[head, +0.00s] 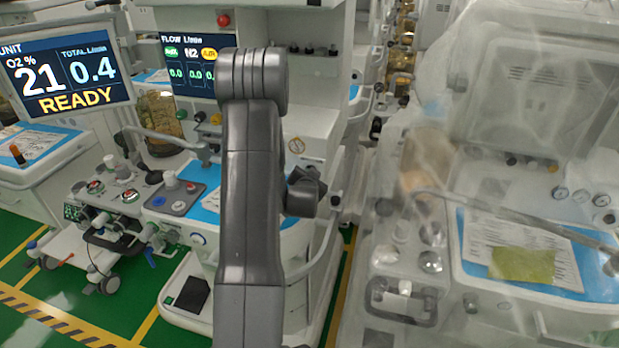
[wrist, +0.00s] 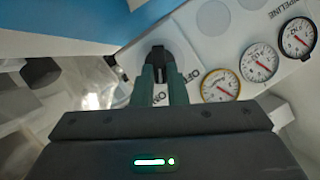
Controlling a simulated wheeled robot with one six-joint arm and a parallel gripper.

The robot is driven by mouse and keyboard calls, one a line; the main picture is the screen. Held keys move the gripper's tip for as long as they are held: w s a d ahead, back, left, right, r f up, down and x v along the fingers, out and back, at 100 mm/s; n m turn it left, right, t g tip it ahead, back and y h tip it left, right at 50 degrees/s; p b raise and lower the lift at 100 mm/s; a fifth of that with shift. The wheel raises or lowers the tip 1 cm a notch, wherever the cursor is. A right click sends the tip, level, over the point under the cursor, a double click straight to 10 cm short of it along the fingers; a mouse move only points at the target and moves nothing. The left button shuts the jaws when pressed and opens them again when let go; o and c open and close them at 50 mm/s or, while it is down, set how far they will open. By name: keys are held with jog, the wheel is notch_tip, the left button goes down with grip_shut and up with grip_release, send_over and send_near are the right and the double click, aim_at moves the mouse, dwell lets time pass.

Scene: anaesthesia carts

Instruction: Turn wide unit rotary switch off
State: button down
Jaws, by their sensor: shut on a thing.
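The rotary switch (wrist: 157,53) shows in the wrist view as a small black knob on a white panel. The words OFF and ON are printed close to it, partly covered by my fingers. My gripper (wrist: 159,70) has its two green fingers shut on the knob from either side. Which mark the knob points to cannot be told. In the head view my grey arm stands in front of the middle unit (head: 310,110), and it hides the switch and my fingertips.
Three round gauges (wrist: 260,62) sit right of the switch. A screen reading READY (head: 68,72) stands at the left. A unit under clear plastic sheeting (head: 480,190) fills the right. Green floor (head: 110,315) shows at lower left.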

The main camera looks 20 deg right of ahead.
jog(key=shift+w+a+n+g+h+b, duration=0.15)
jog(key=shift+n+g+h+b, duration=0.2)
jog(key=shift+n, duration=0.35)
jog(key=shift+w+a+r+n+g+h+p, duration=0.1)
jog(key=shift+r+n+g+h+p, duration=0.1)
jog(key=shift+n+g+h+p, duration=0.25)
jog(key=shift+w+a+r+n+g+h+p, duration=0.1)
jog(key=shift+r+n+g+h+p, duration=0.1)
jog(key=shift+n+p, duration=0.45)
jog(key=shift+a+n+g+h+p, duration=0.15)
jog(key=shift+n+g+h+p, duration=0.15)
jog(key=shift+n+h+p, duration=0.55)
jog(key=shift+w+a+f+n+g+h+p, duration=0.1)
jog(key=shift+f+n+g+h+p, duration=0.2)
jog(key=shift+n+p, duration=0.55)
jog(key=shift+w+a+f+n+g+h+p, duration=0.1)
jog(key=shift+n+g+h+p, duration=0.2)
jog(key=shift+n+p, duration=0.45)
jog(key=c, duration=1.5)
grip_release()
jog(key=shift+o, duration=0.3)
jog(key=shift+a, duration=0.1)
